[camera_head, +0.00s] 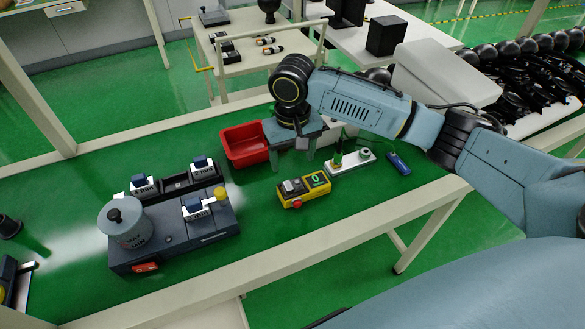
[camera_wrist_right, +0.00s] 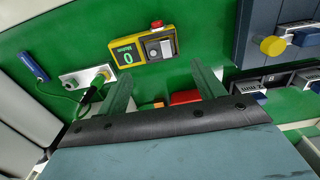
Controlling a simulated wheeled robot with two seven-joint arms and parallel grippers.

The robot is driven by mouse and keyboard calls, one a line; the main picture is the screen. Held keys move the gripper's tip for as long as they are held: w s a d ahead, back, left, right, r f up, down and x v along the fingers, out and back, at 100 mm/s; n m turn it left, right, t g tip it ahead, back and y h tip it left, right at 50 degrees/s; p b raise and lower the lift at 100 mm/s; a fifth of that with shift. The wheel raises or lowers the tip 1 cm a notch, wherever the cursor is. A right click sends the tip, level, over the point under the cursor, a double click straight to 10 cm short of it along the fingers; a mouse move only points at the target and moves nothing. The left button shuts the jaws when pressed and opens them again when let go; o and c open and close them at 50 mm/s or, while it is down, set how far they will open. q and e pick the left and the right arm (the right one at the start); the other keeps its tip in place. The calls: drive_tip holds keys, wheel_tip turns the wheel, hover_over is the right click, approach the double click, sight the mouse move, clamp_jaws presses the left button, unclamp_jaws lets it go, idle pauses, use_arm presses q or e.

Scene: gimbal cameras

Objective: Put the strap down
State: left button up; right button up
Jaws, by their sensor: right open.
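My right gripper (camera_head: 292,162) is open above the green mat, between the red bin and the white plate. In the right wrist view its two fingers (camera_wrist_right: 163,82) stand apart with nothing held between them. I cannot make out a strap for certain. A slim blue item (camera_head: 399,163) lies on the mat at the right of the white plate (camera_head: 343,164); in the right wrist view the blue item (camera_wrist_right: 33,67) has a dark cord running toward the plate (camera_wrist_right: 72,80). A yellow device (camera_head: 304,190) with a lit "0" and a red button lies in front of the gripper. My left gripper is out of view.
A red bin (camera_head: 240,153) stands just left of the gripper. A dark grey fixture (camera_head: 175,250) with a round canister (camera_head: 127,225) and several small units fills the left. Green mat is clear between fixture and yellow device. A pale rail (camera_head: 330,235) edges the table's front.

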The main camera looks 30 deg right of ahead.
drive_tip(key=shift+r, duration=1.55)
